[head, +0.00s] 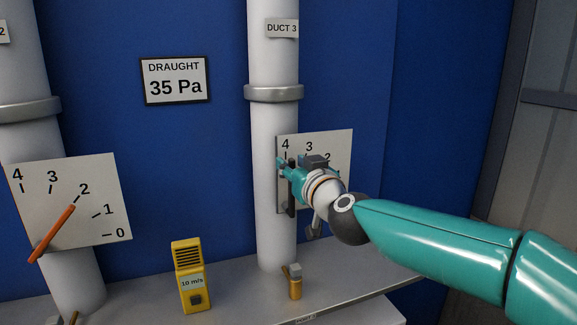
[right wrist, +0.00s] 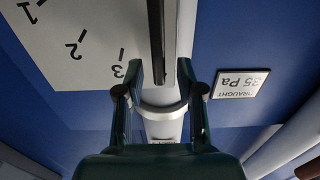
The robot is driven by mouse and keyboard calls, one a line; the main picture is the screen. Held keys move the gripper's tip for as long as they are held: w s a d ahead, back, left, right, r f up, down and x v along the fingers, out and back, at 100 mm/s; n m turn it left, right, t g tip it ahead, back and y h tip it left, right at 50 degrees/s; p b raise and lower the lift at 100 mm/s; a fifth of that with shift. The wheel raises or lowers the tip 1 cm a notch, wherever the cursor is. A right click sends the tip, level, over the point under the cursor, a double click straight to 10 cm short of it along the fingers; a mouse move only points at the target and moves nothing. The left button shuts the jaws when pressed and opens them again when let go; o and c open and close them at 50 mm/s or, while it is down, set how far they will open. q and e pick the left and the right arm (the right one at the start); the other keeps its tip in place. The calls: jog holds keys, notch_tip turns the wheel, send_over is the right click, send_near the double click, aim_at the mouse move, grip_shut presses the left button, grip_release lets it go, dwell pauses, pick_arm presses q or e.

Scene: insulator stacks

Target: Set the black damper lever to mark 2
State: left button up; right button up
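The black damper lever (head: 291,200) stands nearly upright in front of the duct 3 scale plate (head: 340,143), its upper part close to mark 4. My right gripper (head: 282,165) is at the lever's upper end and partly hides it and the plate. In the right wrist view, upside down, the lever (right wrist: 156,35) reaches between the two fingers of my right gripper (right wrist: 158,66). The fingers are apart, with a gap on each side of the lever. Mark 2 (head: 328,157) is to the right of the gripper. My left gripper is not in view.
An orange lever (head: 55,230) on the left plate (head: 105,175) points at 2. A yellow meter (head: 189,275) and a small yellow-and-grey object (head: 294,282) stand on the grey shelf (head: 240,270). A sign (head: 176,80) reads 35 Pa. The white duct (head: 274,120) is beside the gripper.

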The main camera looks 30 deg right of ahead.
jog(key=shift+w+d, duration=0.15)
jog(key=shift+w, duration=0.55)
grip_shut()
